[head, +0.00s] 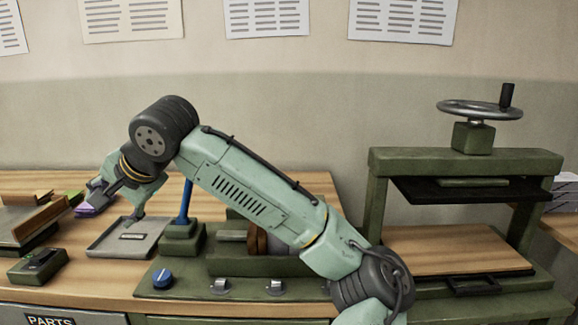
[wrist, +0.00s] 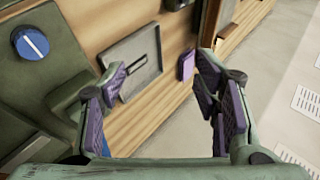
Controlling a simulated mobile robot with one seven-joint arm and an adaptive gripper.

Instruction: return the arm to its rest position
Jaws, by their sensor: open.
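My gripper (head: 112,204) hangs at the left of the head view, above the grey tray and apart from the bench. Its jaws are open and empty. In the wrist view, the purple-padded fingers (wrist: 162,85) stand wide apart with nothing between them. My green arm (head: 240,185) reaches from the lower right up to a raised elbow joint, then bends down to the left. It hides part of the bench machine behind it.
The shallow grey tray (head: 104,247) holds a small dark-edged piece. A blue lever (head: 185,200) and blue knob (head: 162,279) stand beside it. A press with a handwheel (head: 480,109) stands at right. A purple block (head: 84,211) and green box (head: 38,266) lie left.

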